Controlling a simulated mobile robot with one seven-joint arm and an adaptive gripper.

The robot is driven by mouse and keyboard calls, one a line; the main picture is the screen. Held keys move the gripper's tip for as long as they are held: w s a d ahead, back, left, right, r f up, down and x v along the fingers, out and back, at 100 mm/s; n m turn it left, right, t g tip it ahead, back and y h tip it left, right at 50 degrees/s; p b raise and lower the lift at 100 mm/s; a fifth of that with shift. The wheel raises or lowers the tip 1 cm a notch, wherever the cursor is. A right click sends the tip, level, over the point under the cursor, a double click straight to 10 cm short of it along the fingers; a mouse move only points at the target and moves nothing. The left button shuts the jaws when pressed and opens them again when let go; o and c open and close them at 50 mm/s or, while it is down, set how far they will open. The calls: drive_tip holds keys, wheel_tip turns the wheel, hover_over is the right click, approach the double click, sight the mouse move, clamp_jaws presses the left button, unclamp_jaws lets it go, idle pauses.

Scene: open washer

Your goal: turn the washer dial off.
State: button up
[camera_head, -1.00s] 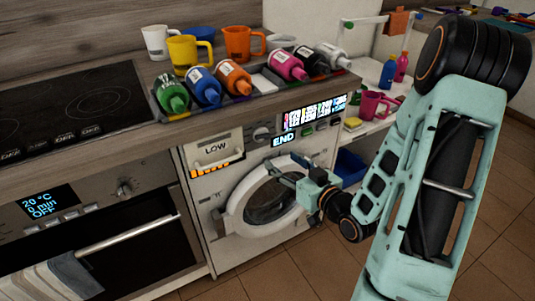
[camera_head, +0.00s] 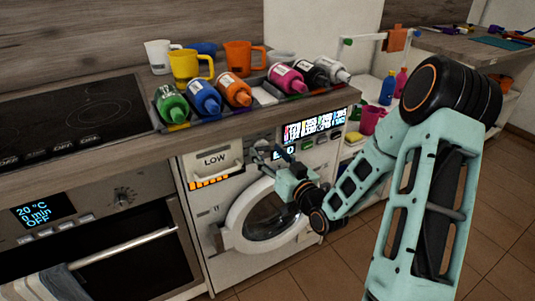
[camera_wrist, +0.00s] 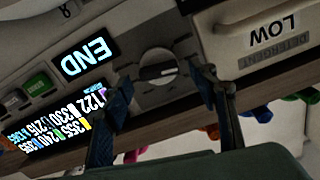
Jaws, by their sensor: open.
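The washer (camera_head: 222,262) stands under the counter, with a round white door (camera_head: 236,231) on its front. Its round grey dial (camera_wrist: 158,75) shows in the wrist view, between the detergent drawer and the display reading END (camera_wrist: 85,60). In the head view my gripper mostly covers the dial area. My gripper (camera_head: 265,157) is raised in front of the control panel, above the door. In the wrist view my gripper (camera_wrist: 161,88) is open and empty, with one finger on each side of the dial. Contact with the dial cannot be told.
The detergent drawer marked LOW (camera_head: 215,162) is left of the dial. Several bottles lie in a dark rack on the counter (camera_head: 225,118) above. An oven (camera_head: 120,240) is at left. Open floor (camera_head: 300,275) lies in front of the washer.

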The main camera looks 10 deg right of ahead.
drive_tip(key=shift+w+a, duration=0.1)
drive_tip(key=shift+w, duration=0.15)
drive_tip(key=c, duration=1.2)
drive_tip(key=shift+o, duration=0.2)
